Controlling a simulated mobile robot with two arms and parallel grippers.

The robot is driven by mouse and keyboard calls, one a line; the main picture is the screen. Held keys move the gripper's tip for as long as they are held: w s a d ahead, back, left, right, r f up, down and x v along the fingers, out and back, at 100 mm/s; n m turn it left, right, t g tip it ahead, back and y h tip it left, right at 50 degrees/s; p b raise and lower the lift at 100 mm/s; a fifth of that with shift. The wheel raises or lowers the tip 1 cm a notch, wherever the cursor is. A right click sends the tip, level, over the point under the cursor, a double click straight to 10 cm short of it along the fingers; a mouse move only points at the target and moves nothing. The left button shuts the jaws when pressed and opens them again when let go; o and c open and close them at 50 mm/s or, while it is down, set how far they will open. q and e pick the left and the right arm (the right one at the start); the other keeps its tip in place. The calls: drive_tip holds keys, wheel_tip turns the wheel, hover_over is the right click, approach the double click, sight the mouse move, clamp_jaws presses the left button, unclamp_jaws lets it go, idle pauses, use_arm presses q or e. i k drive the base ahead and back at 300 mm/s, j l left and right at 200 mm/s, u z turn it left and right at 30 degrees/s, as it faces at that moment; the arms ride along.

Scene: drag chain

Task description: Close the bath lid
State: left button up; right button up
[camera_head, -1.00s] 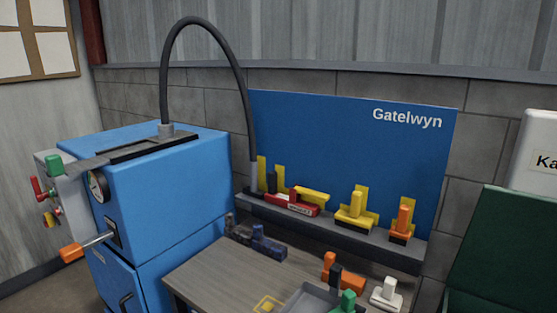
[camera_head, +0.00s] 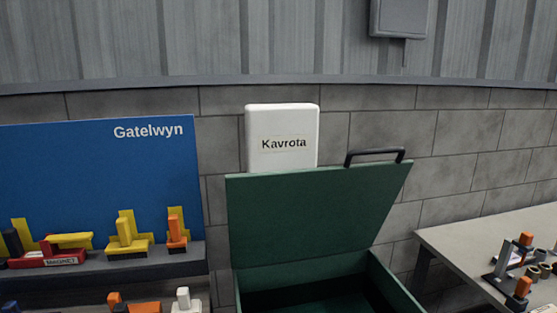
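The green bath lid (camera_head: 310,215) stands raised at the back of the green bath, leaning back toward the wall. A black handle (camera_head: 375,156) sits on its top edge, towards the right. The bath (camera_head: 397,285) is open below it, with a dark inside; its lower part is cut off by the bottom of the picture. Neither of my grippers shows in the head view.
A white box marked Kavrota (camera_head: 282,137) is behind the lid by the block wall. A blue Gatelwyn board (camera_head: 95,185) with a tool shelf is on the left. A grey table (camera_head: 490,232) with small orange and black parts stands on the right.

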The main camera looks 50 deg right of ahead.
sight(280, 217)
drive_tip(key=z, duration=2.05)
